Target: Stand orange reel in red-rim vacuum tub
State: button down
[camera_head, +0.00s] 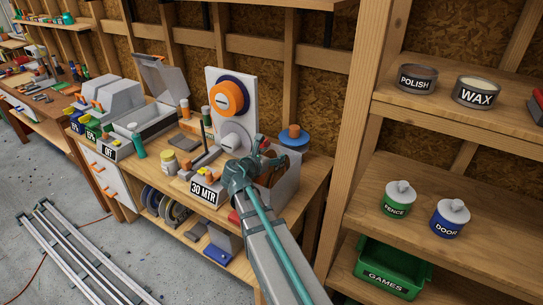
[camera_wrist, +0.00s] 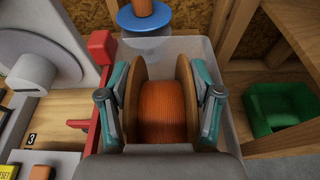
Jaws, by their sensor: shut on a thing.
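The orange reel (camera_wrist: 162,112) has an orange wound core between two brown flanges. It is upright between the fingers of my gripper (camera_wrist: 162,105), one finger against each flange. The reel is inside or just over an open grey-white bin (camera_wrist: 230,115); I cannot tell whether it touches the bottom. In the head view my gripper (camera_head: 265,160) is at this bin (camera_head: 290,188) at the bench's right end, and my arm hides part of it. I cannot make out a tub with a red rim in either view.
A blue disc with an orange-brown top (camera_wrist: 140,18) stands just behind the bin. A red part (camera_wrist: 101,46) of the spool machine is close on the left. A wooden post (camera_head: 350,140) and a shelf with tins and a green GAMES bin (camera_head: 390,270) are on the right.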

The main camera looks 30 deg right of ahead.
jog(key=shift+f+b, duration=0.35)
jog(key=shift+f, duration=0.45)
dwell(0.6)
grip_release()
dwell(0.8)
jog(key=v, duration=1.2)
dwell(0.7)
